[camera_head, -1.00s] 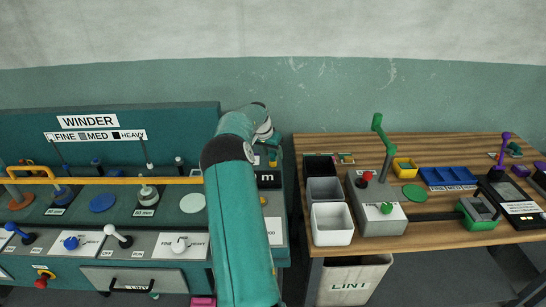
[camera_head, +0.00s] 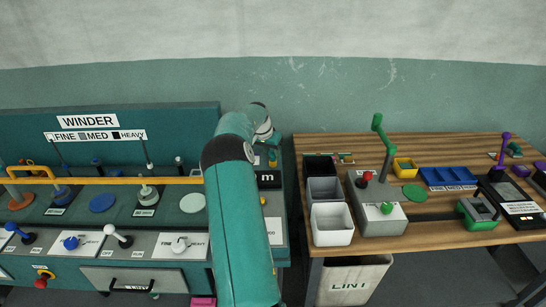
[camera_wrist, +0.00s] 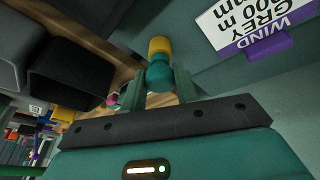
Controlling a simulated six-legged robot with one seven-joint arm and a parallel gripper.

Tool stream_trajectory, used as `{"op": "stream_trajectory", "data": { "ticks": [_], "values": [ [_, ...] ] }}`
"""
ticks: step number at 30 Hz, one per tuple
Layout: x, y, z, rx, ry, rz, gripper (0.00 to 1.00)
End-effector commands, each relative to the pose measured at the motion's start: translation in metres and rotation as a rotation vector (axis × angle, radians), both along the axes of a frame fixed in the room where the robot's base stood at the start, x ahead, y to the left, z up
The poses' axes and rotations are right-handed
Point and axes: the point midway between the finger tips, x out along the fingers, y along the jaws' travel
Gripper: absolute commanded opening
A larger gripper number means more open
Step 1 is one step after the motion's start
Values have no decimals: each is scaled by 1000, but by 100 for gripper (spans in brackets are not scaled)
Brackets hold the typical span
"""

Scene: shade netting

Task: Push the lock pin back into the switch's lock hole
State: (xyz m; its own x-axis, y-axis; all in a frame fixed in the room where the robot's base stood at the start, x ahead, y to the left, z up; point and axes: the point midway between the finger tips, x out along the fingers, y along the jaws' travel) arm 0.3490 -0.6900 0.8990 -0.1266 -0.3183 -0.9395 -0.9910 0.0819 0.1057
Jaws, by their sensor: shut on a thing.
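In the wrist view my gripper (camera_wrist: 160,88) is shut on a small rounded teal piece (camera_wrist: 158,74), which I take to be the lock pin's knob. A yellow cylinder (camera_wrist: 160,46) sits in line just beyond the knob, close to a grey-green surface. I cannot tell whether it is part of the pin or a collar around the hole. No open lock hole shows, and how deep the pin sits is hidden.
A purple-edged label (camera_wrist: 255,40) is right of the pin. Dark bins (camera_wrist: 72,75) are to its left. The winder panel (camera_head: 105,145) and wooden table (camera_head: 440,240) flank a narrow gap. A yellow bar (camera_head: 120,181) crosses the winder. A LINT bin (camera_head: 350,285) stands below.

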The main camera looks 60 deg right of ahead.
Motion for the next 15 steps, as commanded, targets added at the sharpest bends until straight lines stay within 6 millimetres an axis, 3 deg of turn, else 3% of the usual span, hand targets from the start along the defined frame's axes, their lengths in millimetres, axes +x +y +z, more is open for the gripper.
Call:
{"op": "stream_trajectory", "data": {
  "ticks": [15],
  "values": [
    [-2, -1, 10, 1, 3, -2, 0]
  ]
}}
